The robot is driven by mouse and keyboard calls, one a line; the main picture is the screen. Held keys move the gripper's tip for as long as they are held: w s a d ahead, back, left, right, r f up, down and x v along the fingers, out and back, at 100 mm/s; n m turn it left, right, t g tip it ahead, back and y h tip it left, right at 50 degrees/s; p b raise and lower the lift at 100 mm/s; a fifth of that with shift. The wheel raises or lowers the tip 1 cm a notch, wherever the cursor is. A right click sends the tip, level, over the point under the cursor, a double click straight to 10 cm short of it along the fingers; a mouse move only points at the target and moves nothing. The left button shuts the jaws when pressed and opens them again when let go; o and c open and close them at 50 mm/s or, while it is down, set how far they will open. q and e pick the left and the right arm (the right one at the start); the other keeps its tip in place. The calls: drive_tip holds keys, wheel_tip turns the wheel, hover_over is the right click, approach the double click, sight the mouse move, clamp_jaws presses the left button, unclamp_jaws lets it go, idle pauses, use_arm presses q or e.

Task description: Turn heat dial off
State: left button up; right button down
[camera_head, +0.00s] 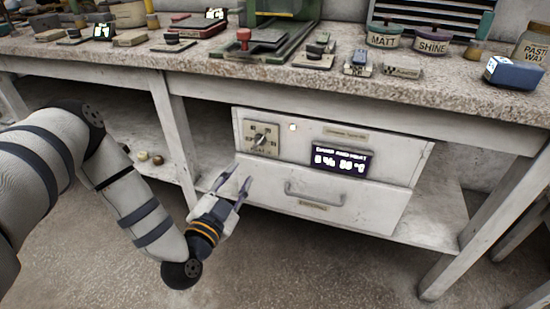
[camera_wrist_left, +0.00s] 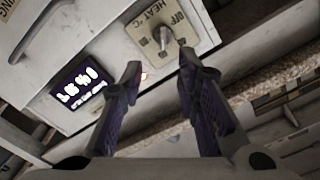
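The heat dial (camera_head: 261,139) is a small pointer knob on a square cream plate at the upper left of a white cabinet front under the bench. In the left wrist view the knob (camera_wrist_left: 163,37) stands on its plate, with the words HEAT and OFF beside it. My left gripper (camera_head: 235,184) is open and empty, below and left of the dial, apart from it. In the left wrist view its two fingers (camera_wrist_left: 160,72) are spread, with the dial beyond the tips. My right gripper is not in view.
A lit display (camera_head: 340,160) and a small glowing lamp (camera_head: 292,127) are right of the dial. A drawer handle (camera_head: 315,194) sticks out below. The stone bench top (camera_head: 260,73) overhangs the cabinet. A bench leg (camera_head: 172,130) stands to the left.

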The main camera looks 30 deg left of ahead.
sight(258, 144)
use_arm(q)
drive_tip(key=x, duration=0.4)
drive_tip(key=b+x, duration=0.1)
drive_tip(key=x, duration=0.3)
drive_tip(key=b+x, duration=0.1)
drive_tip(key=x, duration=0.3)
drive_tip(key=shift+a+r, duration=0.1)
drive_tip(key=shift+a, duration=0.15)
clamp_jaws()
